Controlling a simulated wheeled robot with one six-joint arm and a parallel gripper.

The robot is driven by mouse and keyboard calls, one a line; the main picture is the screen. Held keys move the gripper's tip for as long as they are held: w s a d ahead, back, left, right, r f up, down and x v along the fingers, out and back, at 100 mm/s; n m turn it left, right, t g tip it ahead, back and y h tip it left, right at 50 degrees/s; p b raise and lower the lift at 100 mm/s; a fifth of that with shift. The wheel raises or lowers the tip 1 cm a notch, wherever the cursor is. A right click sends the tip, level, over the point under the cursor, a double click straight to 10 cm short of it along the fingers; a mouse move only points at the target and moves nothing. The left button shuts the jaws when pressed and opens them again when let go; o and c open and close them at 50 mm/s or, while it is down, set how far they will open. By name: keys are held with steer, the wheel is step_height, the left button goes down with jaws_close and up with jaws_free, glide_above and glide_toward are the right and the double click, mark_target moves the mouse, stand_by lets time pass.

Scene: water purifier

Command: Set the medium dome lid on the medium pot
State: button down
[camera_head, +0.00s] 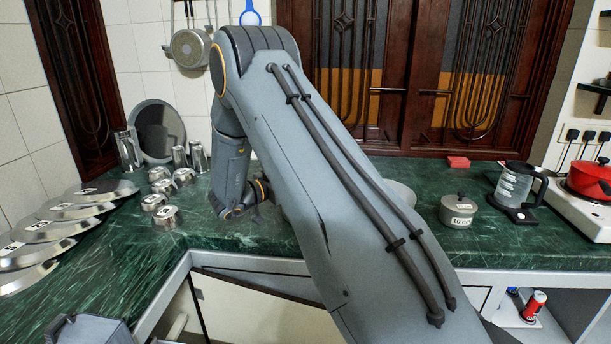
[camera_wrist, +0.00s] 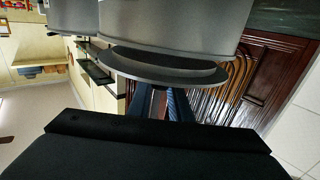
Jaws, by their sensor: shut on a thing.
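In the wrist view, which looks upside down, my gripper (camera_wrist: 168,103) is shut on a grey lid (camera_wrist: 125,66), its dark fingers at the middle of the lid. A large grey pot-like body (camera_wrist: 170,30) fills the top of that view, right by the lid. I cannot tell whether the lid touches it or is apart. In the head view my arm hides the gripper and the lid. A pale grey rounded edge (camera_head: 402,193) shows just right of my arm, mostly hidden. A small lidded grey pot (camera_head: 459,212), labelled 10 cm, stands farther right.
Several labelled metal lids (camera_head: 60,212) lie at the counter's left, beside several small metal canisters (camera_head: 166,214). A glass jug (camera_head: 512,186) and a red pot (camera_head: 590,178) on a white stove stand at the right. The green counter (camera_head: 515,240) has free room at its front right.

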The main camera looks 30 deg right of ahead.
steer(key=shift+f, duration=0.45)
steer(key=shift+f, duration=0.15)
steer(key=c, duration=1.6)
jaws_free()
steer(key=shift+r, duration=0.4)
steer(key=shift+a+r, duration=0.15)
steer(key=shift+r, duration=0.2)
steer(key=a, duration=0.3)
steer(key=s+a+b, duration=0.1)
steer(key=a, duration=0.3)
steer(key=a+b, duration=0.1)
steer(key=a, duration=0.3)
steer(key=shift+s+a+f, duration=0.1)
steer(key=shift+s+a, duration=0.15)
steer(key=shift+s, duration=0.1)
